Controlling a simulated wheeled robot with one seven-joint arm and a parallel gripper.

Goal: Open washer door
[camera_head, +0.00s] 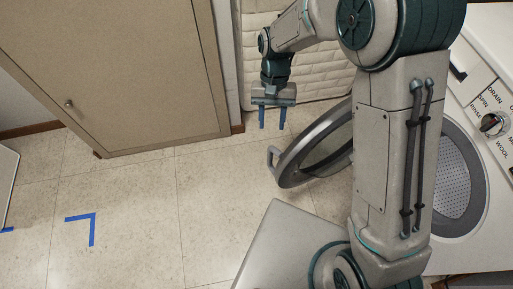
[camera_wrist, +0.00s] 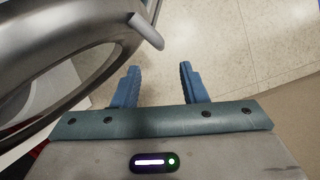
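The washer (camera_head: 468,240) stands at the right, partly hidden behind my arm. Its round door (camera_head: 318,143) is swung wide open to the left, with a grey rim and dark glass. The perforated drum shows in the opening. The door handle (camera_head: 272,158) sticks out from the door's left edge; it also shows in the wrist view (camera_wrist: 147,31). My gripper (camera_head: 273,124) points down beyond the door, near its far left side. In the wrist view my gripper (camera_wrist: 157,72) has its blue fingers apart with nothing between them. The fingers do not touch the handle.
A tan cabinet or door (camera_head: 115,70) with a small knob stands at the upper left. A quilted pale mattress-like panel (camera_head: 300,60) leans behind my gripper. Tiled floor (camera_head: 140,215) is clear at the left, with blue tape marks (camera_head: 92,217). A white panel edge (camera_head: 8,185) shows at the far left.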

